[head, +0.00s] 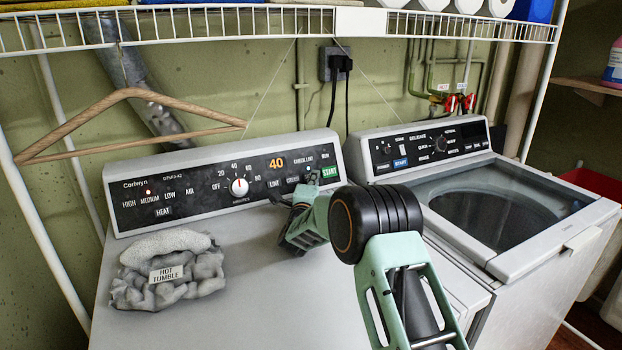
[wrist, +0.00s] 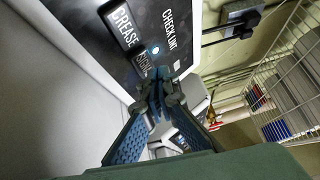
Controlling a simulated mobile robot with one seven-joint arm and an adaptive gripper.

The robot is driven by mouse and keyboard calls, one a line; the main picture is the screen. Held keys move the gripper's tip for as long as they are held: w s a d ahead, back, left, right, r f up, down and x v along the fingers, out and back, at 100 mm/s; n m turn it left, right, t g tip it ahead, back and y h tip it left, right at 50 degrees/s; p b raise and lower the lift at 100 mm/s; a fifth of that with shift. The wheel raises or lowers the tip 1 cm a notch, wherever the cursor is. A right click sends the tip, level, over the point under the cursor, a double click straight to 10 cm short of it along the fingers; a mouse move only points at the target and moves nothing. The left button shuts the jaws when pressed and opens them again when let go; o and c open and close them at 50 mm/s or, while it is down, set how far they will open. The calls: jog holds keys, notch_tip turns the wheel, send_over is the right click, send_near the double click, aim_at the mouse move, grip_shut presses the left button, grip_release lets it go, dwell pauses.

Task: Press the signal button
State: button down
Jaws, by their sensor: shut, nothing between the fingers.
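The dryer's black control panel (head: 210,200) spans the back of the left machine. In the wrist view the signal button (wrist: 143,64) is a small dark key with white lettering, beside the larger crease key (wrist: 122,27). My gripper (wrist: 160,84) is shut and empty, its fingertips at the lower edge of the signal button in that view. I cannot tell whether they touch it. In the head view my gripper (head: 310,182) reaches the right part of the panel, by the crease label and left of the green start button (head: 329,172). It hides the signal button there.
A knob (head: 239,187) and an orange 40 display (head: 276,163) sit left of my gripper. A grey cloth bundle (head: 168,271) lies on the dryer top. A washer (head: 490,215) stands at right. A wire shelf (head: 230,28) and wooden hanger (head: 130,94) are above.

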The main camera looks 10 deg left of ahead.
jog(key=shift+w+a+f+b, duration=0.35)
jog(key=shift+w+b, duration=0.2)
jog(key=shift+b, duration=0.4)
dwell(0.6)
dwell(0.4)
jog(key=shift+s+d+r+b, duration=0.35)
jog(key=shift+s+d+r, duration=0.1)
jog(key=shift+s, duration=0.2)
jog(key=shift+s+d+r+b, duration=0.25)
jog(key=shift+s+d+r, duration=0.15)
jog(key=shift+s, duration=0.25)
jog(key=shift+s+d+r+b, duration=0.3)
jog(key=shift+s+d, duration=0.15)
jog(key=shift+s, duration=0.15)
jog(key=shift+s+d+r+b, duration=0.25)
jog(key=shift+s+d+r, duration=0.15)
jog(key=shift+s, duration=0.25)
jog(key=shift+d, duration=0.1)
